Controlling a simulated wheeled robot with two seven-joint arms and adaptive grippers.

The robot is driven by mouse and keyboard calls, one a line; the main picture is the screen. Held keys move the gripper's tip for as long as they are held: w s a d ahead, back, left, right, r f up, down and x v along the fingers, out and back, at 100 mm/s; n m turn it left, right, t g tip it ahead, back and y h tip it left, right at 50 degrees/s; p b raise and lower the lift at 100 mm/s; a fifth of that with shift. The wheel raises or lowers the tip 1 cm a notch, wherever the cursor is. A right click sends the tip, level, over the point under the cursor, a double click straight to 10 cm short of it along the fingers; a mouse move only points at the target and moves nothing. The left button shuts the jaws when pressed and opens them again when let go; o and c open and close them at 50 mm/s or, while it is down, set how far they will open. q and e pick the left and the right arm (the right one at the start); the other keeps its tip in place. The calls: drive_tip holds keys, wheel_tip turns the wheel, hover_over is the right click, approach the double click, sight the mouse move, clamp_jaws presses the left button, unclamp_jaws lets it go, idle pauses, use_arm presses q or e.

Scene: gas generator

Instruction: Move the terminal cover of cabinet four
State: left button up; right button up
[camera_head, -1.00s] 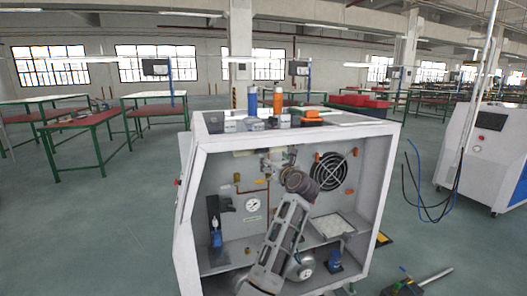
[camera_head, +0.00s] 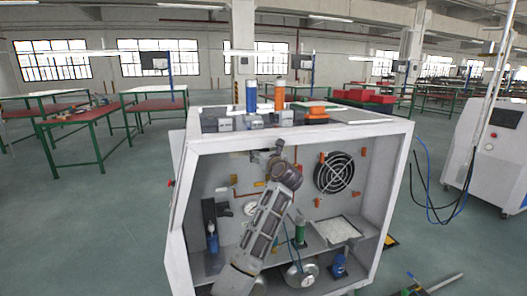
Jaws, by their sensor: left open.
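The open-fronted white cabinet (camera_head: 405,185) stands in front of me with its inner parts showing. My left arm reaches up into the opening from below. My left gripper (camera_head: 276,160) is open near the upper middle of the back wall, close to small grey and brass fittings (camera_head: 258,157). I cannot tell which of these small parts is the terminal cover, and the gripper hides part of that area. I cannot tell whether the gripper touches anything. My right gripper is not in view.
A round black fan (camera_head: 334,173) is right of the arm. Blue (camera_head: 251,96) and orange (camera_head: 280,96) cylinders stand on top. Hoses (camera_head: 428,190) hang at right.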

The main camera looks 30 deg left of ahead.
use_arm(q)
drive_tip(key=shift+a, duration=0.15)
drive_tip(key=shift+r, duration=0.1)
drive_tip(key=shift+c, duration=0.6)
drive_tip(key=c, duration=1.3)
drive_tip(key=shift+c, duration=0.2)
